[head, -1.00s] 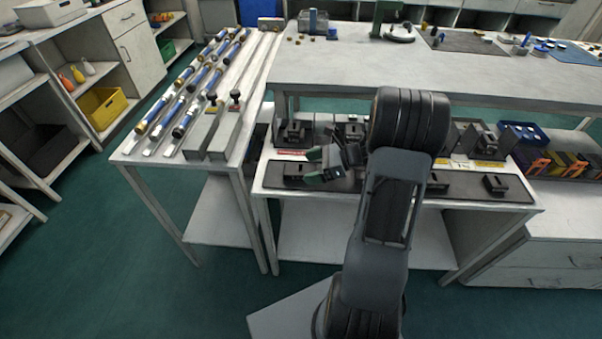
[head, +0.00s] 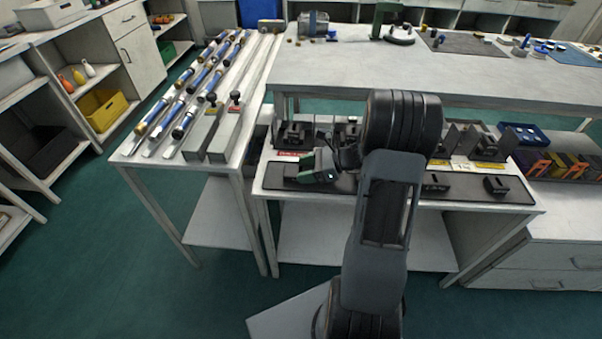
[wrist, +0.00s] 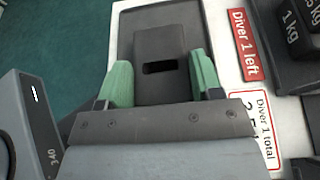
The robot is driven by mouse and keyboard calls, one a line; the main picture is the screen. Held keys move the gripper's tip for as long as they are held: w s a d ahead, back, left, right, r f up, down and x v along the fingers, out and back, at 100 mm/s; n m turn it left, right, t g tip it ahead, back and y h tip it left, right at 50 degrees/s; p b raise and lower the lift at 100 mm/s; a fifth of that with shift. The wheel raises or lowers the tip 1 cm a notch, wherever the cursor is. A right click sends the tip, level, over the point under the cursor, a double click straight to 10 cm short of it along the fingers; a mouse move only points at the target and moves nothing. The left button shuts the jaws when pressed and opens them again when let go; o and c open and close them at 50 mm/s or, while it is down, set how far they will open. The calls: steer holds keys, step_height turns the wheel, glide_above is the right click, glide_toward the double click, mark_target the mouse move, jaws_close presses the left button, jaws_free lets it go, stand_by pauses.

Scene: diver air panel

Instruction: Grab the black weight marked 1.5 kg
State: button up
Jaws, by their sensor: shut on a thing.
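In the wrist view, my gripper (wrist: 161,76) has one green finger on each side of a black slotted weight (wrist: 160,40) and is shut on it. The weight is on a dark mat (wrist: 124,40). No marking shows on this weight, so I cannot tell its mass. In the head view, my gripper (head: 318,168) is low over the left part of the lower bench's mat, and its fingertips are hard to make out. At the wrist view's right edge stand a black weight marked 1 kg (wrist: 297,32) and another whose marking is cut off, ending in 5 kg.
A red "Diver 1 left" label (wrist: 244,45) and a white "Diver 1 total" label (wrist: 264,125) lie right of the mat. More black weights (head: 495,185) sit on the mat's right part. The raised grey bench (head: 300,68) stands behind, and a cylinder rack (head: 190,100) at left.

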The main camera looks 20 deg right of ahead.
jaws_close()
steer(key=shift+r, duration=0.1)
steer(key=shift+r, duration=0.15)
